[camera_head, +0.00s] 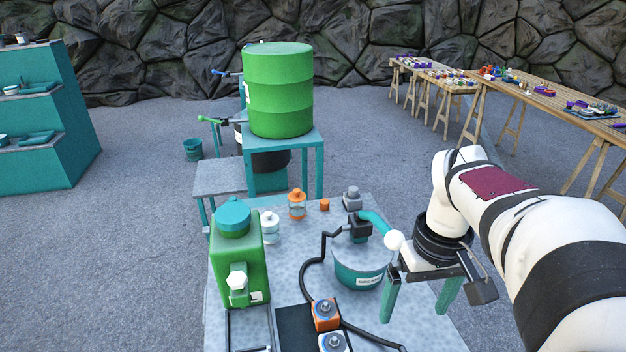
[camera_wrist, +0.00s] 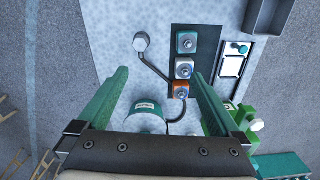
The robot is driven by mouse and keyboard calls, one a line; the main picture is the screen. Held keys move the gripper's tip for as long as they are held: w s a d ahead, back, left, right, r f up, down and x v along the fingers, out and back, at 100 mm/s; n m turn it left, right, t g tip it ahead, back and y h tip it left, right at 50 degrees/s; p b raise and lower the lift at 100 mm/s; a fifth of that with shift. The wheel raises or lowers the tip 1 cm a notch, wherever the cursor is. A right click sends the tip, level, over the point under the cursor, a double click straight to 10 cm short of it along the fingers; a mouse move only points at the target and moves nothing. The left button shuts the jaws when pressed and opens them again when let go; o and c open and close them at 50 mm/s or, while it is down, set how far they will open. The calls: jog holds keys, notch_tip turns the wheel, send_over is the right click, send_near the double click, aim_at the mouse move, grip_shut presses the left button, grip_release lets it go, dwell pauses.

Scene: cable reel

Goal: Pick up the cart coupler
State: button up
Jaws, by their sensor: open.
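Several small square couplers with round metal knobs sit on a dark mat; I cannot tell which is the cart coupler. An orange coupler (camera_head: 326,315) is beside a white coupler (camera_head: 333,343). My gripper (camera_head: 418,297) is open and empty, above the table right of the teal bucket. In the wrist view my gripper's fingers (camera_wrist: 160,78) are spread, with the couplers below, nearer the right finger. Nothing touches the fingers.
The teal bucket (camera_head: 359,272) carries a pump, with a black hose (camera_head: 309,274) curving near the couplers. A green canister (camera_head: 239,262) stands at left. Small jars sit behind. The grey table's (camera_head: 420,335) right front is mostly bare except for the hose. A green drum (camera_head: 279,92) stands farther back.

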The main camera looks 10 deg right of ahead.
jog(key=s+a+f+m, duration=0.1)
jog(key=s+a+m, duration=0.1)
jog(key=s+a, duration=0.6)
jog(key=a, duration=0.3)
jog(key=shift+a+f+y, duration=0.35)
jog(key=shift+y, duration=0.05)
jog(key=s+a+f+m, duration=0.1)
jog(key=s, duration=0.1)
jog(key=s+a+f, duration=0.1)
jog(key=s+a, duration=0.1)
jog(key=s+a+f+m, duration=0.1)
jog(key=s, duration=0.1)
jog(key=shift+s+a+m+y, duration=0.25)
jog(key=shift+s+m+y, duration=0.05)
jog(key=shift+s, duration=0.1)
jog(key=shift+c, duration=1.1)
jog(key=shift+w+d, duration=0.1)
